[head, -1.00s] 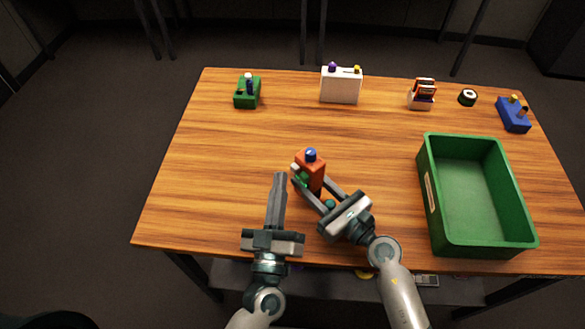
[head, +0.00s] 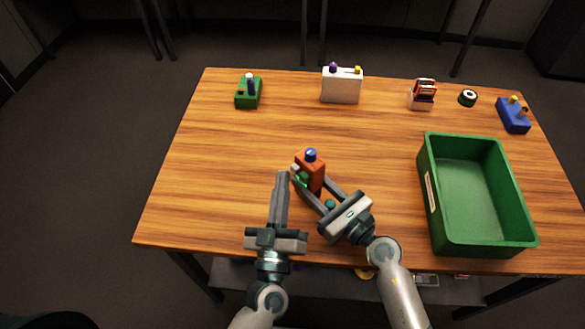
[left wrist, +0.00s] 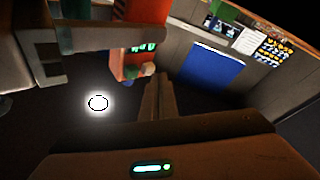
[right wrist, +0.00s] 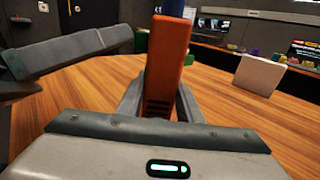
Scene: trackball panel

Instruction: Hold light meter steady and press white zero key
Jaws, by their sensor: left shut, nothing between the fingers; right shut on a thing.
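The light meter (head: 311,172) is an orange-red box with a blue top, standing upright near the table's front middle. My right gripper (head: 312,180) is shut on it; the orange body (right wrist: 166,65) also shows between the fingers in the right wrist view. A small white key (head: 295,168) sticks out from its left side. In the left wrist view the meter (left wrist: 128,60) shows a lit green display and a pale round key (left wrist: 149,68). My left gripper (head: 282,174) is shut and empty, its tips just left of the key. A small gap seems to remain; contact is unclear.
A green bin (head: 431,195) stands on the right. Along the back are a green block (head: 248,97), a white box (head: 341,88), a small card holder (head: 422,100), a dark round item (head: 467,97) and a blue block (head: 514,118).

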